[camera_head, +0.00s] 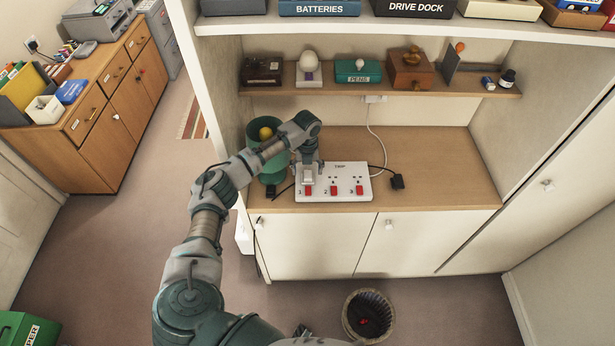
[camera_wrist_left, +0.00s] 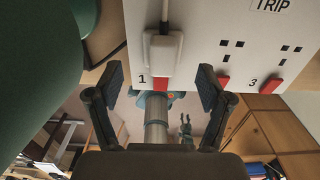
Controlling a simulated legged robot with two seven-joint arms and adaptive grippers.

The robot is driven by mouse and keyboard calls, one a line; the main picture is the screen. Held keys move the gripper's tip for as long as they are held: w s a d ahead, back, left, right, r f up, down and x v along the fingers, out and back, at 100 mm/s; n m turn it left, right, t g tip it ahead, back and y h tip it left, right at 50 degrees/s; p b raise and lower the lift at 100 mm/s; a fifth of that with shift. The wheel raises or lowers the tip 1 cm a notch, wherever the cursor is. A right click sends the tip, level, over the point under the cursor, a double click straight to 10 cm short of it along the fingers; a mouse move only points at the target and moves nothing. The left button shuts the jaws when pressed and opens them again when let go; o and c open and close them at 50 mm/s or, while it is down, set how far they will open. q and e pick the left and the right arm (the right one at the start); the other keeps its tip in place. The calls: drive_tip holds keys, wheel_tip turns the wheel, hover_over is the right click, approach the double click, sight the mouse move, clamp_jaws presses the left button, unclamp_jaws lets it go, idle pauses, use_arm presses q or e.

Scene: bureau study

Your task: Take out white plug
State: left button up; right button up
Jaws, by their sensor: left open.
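The white plug (camera_head: 308,174) sits in socket 1 at the left end of the white power strip (camera_head: 346,182) marked TRIP. In the left wrist view the plug (camera_wrist_left: 162,52) stands above the red switch (camera_wrist_left: 160,84), with its pale cord running up. My left gripper (camera_wrist_left: 160,88) is open. Its two dark fingers are on either side below the plug, apart from it. In the head view the gripper (camera_head: 305,165) partly covers the strip's left end. A small claw shape in the wrist view looks like my right gripper (camera_wrist_left: 185,128), too small to judge.
A shelf (camera_head: 440,88) with several small objects hangs above. The desk's right side is clear.

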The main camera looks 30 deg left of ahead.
sight(308, 176)
use_arm(q)
drive_tip(key=f, duration=0.4)
drive_tip(key=shift+s+d+p, duration=0.1)
drive_tip(key=shift+d+p, duration=0.2)
drive_tip(key=c, duration=1.3)
drive_tip(key=shift+o, duration=0.2)
drive_tip(key=shift+r, duration=0.5)
wheel_tip(308, 176, up, 2)
drive_tip(key=shift+a+r+b, duration=0.1)
drive_tip(key=shift+r+b, duration=0.15)
drive_tip(key=shift+b, duration=0.2)
drive_tip(key=s+d+r+p, duration=0.3)
drive_tip(key=s+d, duration=0.5)
drive_tip(key=s, duration=0.5)
drive_tip(key=shift+s+d+r+p, duration=0.3)
drive_tip(key=shift+r+p, duration=0.1)
drive_tip(key=shift+r, duration=0.45)
